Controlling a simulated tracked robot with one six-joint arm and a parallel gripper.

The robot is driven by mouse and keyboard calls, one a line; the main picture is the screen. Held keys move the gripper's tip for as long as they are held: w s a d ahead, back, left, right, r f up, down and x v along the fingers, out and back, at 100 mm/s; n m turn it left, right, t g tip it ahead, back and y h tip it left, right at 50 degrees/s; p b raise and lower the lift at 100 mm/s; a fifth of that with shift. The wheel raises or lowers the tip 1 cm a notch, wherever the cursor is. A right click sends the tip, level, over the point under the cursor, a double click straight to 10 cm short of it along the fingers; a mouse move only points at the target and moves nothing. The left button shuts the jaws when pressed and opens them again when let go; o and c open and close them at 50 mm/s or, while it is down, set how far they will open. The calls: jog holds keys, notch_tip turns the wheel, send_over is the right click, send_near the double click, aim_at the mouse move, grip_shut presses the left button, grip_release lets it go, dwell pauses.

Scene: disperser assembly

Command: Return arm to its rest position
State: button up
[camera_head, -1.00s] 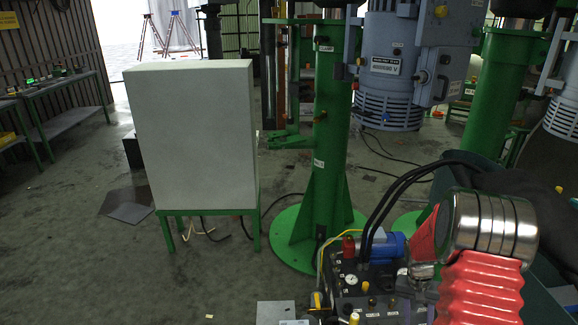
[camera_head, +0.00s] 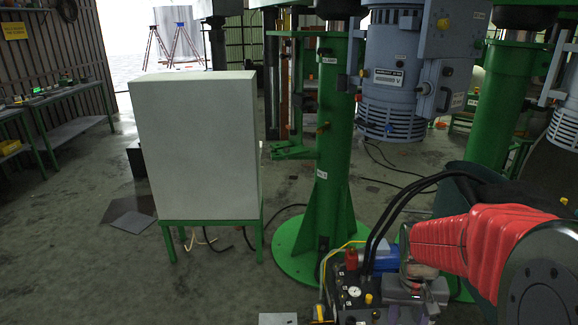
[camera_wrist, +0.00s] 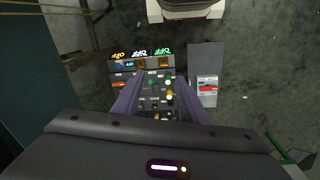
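My arm, with red ribbed sleeves and a dark round joint cover, is folded at the lower right of the head view. My gripper does not show there. In the wrist view, the two purple-grey fingers of my gripper (camera_wrist: 160,88) stand apart with nothing held between them. A panel of knobs, buttons and lit displays shows beyond and between the fingers. It seems to be part of my own body.
A white cabinet (camera_head: 195,148) on a green stand is left of centre. Green columns (camera_head: 332,150) carry grey-blue motors (camera_head: 392,80) to its right. Benches (camera_head: 60,125) line the left wall. Open floor (camera_head: 85,260) lies at the lower left.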

jog(key=s+a+r+n+t, duration=0.1)
jog(key=s+a+r+t, duration=0.1)
jog(key=s+a+r, duration=0.3)
jog(key=s+a+r+n+t+y, duration=0.1)
jog(key=s+a+r+t, duration=0.2)
jog(key=s+a+r, duration=0.3)
jog(key=shift+s+r+n+t, duration=0.3)
jog(key=shift+s+r, duration=0.2)
jog(key=shift+r, duration=1.5)
